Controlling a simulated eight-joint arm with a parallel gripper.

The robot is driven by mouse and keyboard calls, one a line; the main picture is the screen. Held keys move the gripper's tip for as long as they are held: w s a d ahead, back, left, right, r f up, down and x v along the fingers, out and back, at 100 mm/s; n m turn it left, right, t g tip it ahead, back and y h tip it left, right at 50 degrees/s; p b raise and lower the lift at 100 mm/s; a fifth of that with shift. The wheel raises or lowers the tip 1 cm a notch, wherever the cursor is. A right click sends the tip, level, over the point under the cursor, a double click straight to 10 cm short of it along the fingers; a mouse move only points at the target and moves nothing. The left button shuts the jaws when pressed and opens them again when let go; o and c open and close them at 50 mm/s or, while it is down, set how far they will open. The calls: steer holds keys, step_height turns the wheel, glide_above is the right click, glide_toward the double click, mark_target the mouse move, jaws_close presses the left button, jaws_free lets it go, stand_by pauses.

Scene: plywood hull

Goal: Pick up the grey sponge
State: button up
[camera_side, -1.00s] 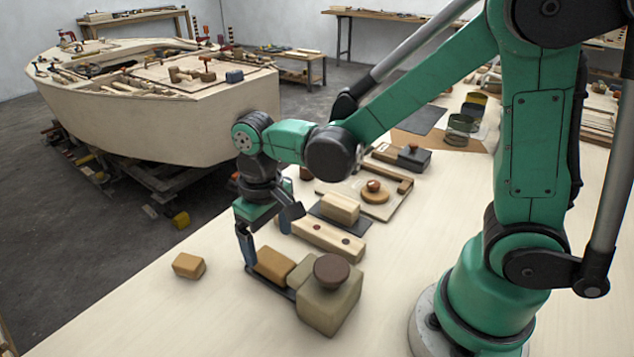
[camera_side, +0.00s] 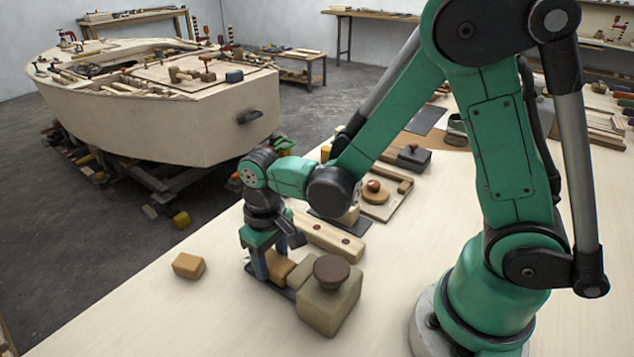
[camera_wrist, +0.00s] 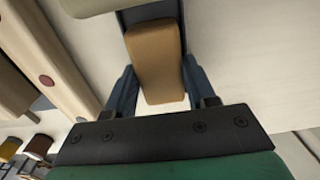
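No plainly grey sponge stands out; the nearest in colour is a grey-olive block (camera_side: 302,269) on a dark narrow tray (camera_side: 264,283). A tan block (camera_side: 280,268) lies beside it on the tray. My gripper (camera_side: 270,270) is down at the tan block, fingers pointing downward. In the wrist view, the tan block (camera_wrist: 157,60) lies between the two spread fingers of my gripper (camera_wrist: 160,78), which look open. Whether they touch its sides is not clear. The corner of a grey-olive thing (camera_wrist: 90,5) shows at the top edge. My gripper partly hides the tray.
A large olive block with a brown knob (camera_side: 332,272) stands right beside the tray. A wooden bar with dark holes (camera_side: 325,236) lies behind. A separate tan block (camera_side: 188,266) is to the left. The tabletop in front is clear. A plywood hull (camera_side: 175,115) stands beyond.

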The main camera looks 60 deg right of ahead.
mark_target(271, 258)
jaws_close()
steer(key=shift+r, duration=0.15)
step_height(271, 258, up, 20)
stand_by(0.4)
